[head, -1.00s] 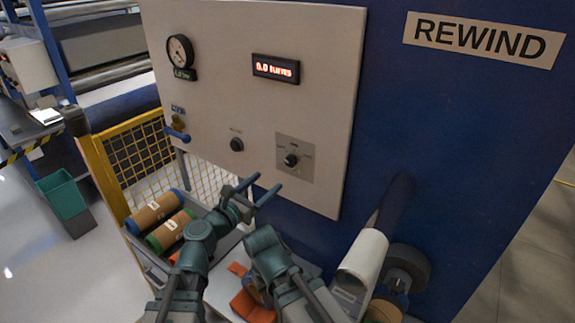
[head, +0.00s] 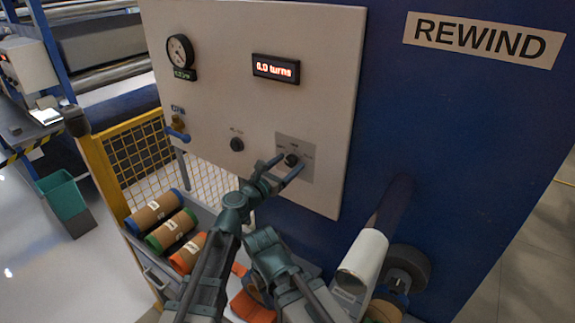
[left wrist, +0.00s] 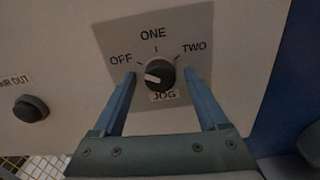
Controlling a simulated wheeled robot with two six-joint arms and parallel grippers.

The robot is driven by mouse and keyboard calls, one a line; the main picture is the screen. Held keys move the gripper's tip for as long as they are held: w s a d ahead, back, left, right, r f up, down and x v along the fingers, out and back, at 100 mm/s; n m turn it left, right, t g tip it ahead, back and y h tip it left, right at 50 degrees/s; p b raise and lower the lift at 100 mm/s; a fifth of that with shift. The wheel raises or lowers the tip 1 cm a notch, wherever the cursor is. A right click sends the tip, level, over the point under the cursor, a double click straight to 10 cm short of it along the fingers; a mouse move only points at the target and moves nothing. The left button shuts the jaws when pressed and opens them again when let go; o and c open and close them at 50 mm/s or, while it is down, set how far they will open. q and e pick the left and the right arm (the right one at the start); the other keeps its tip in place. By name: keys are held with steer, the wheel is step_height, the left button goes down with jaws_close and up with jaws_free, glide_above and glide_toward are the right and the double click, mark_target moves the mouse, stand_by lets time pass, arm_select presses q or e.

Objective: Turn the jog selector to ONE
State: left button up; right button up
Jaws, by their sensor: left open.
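The jog selector (head: 291,160) is a black round knob on a grey plate (left wrist: 204,35) on the light panel. In the left wrist view the knob (left wrist: 160,73) has OFF at its left, ONE above, TWO at its right and JOG below. Its white mark is on the left, on the OFF side. My left gripper (head: 288,165) is open, with one finger on each side of the knob; it also shows in the left wrist view (left wrist: 160,76). I cannot tell whether the fingers touch it. My right arm shows at the bottom of the head view, but its fingers do not.
Left of the selector is another black knob (head: 237,144), labelled AIR OUT in the wrist view. A gauge (head: 180,51), a red display (head: 276,68) and a blue-handled valve (head: 177,131) are on the panel. Several rolls (head: 171,231) lie below left; a white roller (head: 362,262) juts out at right.

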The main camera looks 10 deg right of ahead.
arm_select(q)
jaws_close()
steer(key=shift+m, duration=0.3)
steer(key=m, duration=0.5)
steer(key=shift+m, duration=0.3)
steer(key=m, duration=0.5)
steer(key=shift+m, duration=0.5)
jaws_free()
steer(key=shift+r, duration=0.1)
steer(key=shift+a, duration=0.1)
